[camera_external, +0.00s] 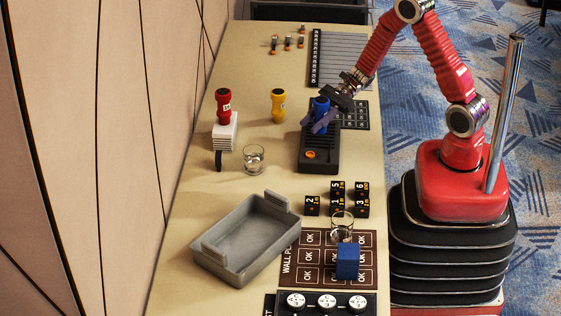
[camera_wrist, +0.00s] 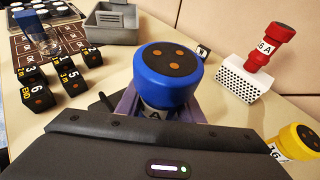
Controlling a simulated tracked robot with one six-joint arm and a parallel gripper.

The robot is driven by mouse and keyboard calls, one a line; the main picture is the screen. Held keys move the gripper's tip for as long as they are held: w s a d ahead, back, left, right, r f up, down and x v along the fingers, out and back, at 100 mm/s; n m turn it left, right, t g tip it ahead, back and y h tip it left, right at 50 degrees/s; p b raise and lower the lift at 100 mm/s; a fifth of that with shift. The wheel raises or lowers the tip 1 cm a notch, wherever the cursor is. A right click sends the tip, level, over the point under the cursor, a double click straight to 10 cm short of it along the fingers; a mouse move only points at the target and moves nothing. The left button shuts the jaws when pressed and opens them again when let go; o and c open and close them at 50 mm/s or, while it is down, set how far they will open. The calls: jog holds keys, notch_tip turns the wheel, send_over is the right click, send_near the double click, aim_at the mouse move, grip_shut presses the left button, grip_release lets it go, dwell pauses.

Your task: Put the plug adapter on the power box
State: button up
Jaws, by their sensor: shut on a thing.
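A blue plug adapter (camera_external: 321,103) with a dark top and a label reading "A" is held upright between the fingers of my gripper (camera_external: 319,124). In the wrist view the adapter (camera_wrist: 167,78) fills the middle, and my gripper (camera_wrist: 163,110) is shut on its lower part. The black box (camera_external: 318,160) with an orange button, which looks like the power box, lies directly below my gripper. I cannot tell whether the adapter touches it. A red adapter (camera_external: 223,104) stands on a white perforated block (camera_external: 225,132). A yellow adapter (camera_external: 278,104) stands on the table.
A glass (camera_external: 254,158) stands left of the black box. Black numbered blocks (camera_external: 336,199) lie in front of it. A dark keypad-like panel (camera_external: 355,115) lies beside my gripper.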

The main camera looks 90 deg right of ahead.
jog(key=shift+f, duration=1.9)
jog(key=shift+f, duration=0.1)
jog(key=o, duration=1.1)
jog(key=shift+o, duration=0.2)
jog(key=shift+s+d+r, duration=0.3)
jog(key=shift+d, duration=0.05)
jog(key=v, duration=1.1)
